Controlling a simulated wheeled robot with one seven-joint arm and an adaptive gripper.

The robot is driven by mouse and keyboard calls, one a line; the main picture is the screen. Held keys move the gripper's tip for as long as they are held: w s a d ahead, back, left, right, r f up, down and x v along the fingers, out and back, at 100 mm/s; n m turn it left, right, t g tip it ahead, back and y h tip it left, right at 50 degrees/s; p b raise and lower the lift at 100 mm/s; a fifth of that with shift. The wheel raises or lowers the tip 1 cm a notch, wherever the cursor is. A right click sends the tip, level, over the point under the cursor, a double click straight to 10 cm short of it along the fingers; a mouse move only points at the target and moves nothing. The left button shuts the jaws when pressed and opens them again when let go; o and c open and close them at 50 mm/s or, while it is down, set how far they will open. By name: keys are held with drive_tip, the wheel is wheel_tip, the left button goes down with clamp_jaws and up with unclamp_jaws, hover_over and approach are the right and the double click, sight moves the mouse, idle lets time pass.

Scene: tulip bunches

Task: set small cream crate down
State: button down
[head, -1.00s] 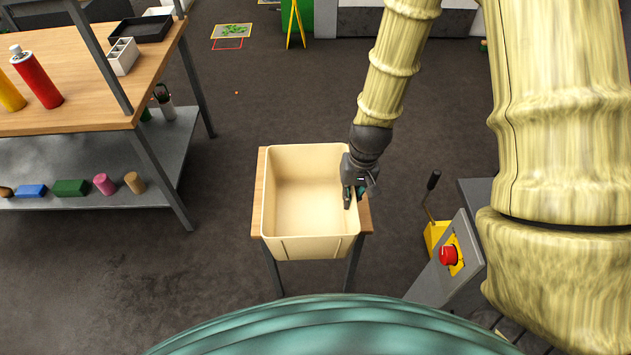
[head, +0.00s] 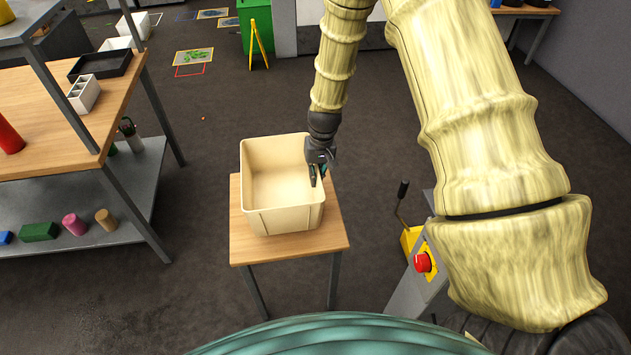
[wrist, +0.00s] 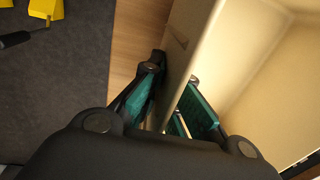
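The small cream crate (head: 284,220) is empty and upright over the back part of a small wooden-topped table (head: 300,245). Its base is at or very close to the tabletop; I cannot tell whether it fully rests there. My gripper (head: 318,180) is at the crate's right wall. In the wrist view my gripper (wrist: 175,85) has one finger outside and one inside the cream crate's wall (wrist: 185,45), shut on it. The inner finger's teal pad faces the wall. The contact is partly hidden by the fingers.
A red stop button (head: 423,262) on a grey post and a yellow block with a lever (head: 411,238) stand right of the table. A workbench (head: 115,110) with a lower shelf (head: 140,190) stands at left. The table's front strip is bare.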

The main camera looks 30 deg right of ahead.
drive_tip(key=shift+f+p, duration=0.45)
drive_tip(key=shift+f, duration=1.3)
drive_tip(key=shift+f, duration=0.1)
drive_tip(key=c, duration=1.6)
unclamp_jaws()
drive_tip(key=shift+c, duration=0.2)
wheel_tip(320, 180, up, 12)
drive_tip(key=d+b, duration=0.1)
drive_tip(key=b, duration=0.1)
drive_tip(key=shift+s, duration=0.15)
drive_tip(key=shift+d, duration=0.1)
